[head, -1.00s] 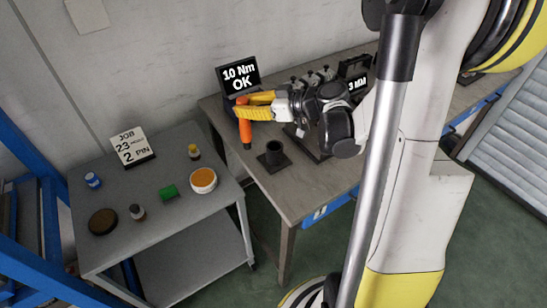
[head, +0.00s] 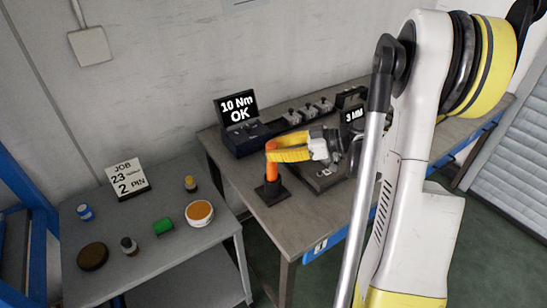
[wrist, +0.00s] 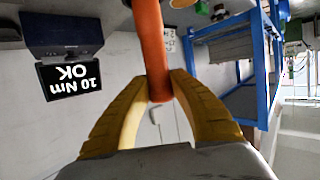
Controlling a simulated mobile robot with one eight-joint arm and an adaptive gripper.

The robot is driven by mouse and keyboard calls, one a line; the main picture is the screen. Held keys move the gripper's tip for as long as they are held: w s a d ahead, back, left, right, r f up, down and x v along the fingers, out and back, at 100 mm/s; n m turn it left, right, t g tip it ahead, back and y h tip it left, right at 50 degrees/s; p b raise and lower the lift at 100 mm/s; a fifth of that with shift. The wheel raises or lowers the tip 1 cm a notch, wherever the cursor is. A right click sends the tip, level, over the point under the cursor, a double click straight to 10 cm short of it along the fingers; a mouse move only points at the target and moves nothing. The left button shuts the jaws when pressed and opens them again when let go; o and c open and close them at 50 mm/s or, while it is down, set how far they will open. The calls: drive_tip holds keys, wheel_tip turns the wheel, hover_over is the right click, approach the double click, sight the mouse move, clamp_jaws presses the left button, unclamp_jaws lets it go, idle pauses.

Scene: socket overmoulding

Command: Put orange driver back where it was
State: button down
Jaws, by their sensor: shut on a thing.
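The orange driver (head: 271,171) stands upright in my gripper (head: 276,151), which is shut around its upper part with yellow fingers. In the wrist view my gripper (wrist: 158,92) has a finger on either side of the orange driver (wrist: 153,45). The black holder (head: 271,193), a short cup on a square base, stands near the workbench's front-left corner. The driver's lower end lines up with the cup. I cannot tell whether its tip is inside or just above, because the dark parts merge.
A display reading "10 Nm OK" (head: 237,110) stands behind and left of the gripper. Several small fixtures line the back of the workbench (head: 285,217). The lower grey cart (head: 215,250) at left holds a job sign (head: 128,178) and several small containers.

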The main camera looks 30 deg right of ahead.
drive_tip(key=shift+f, duration=0.55)
drive_tip(key=shift+f, duration=0.2)
drive_tip(key=c, duration=1.2)
unclamp_jaws()
drive_tip(key=shift+c, duration=0.2)
drive_tip(key=shift+r, duration=0.1)
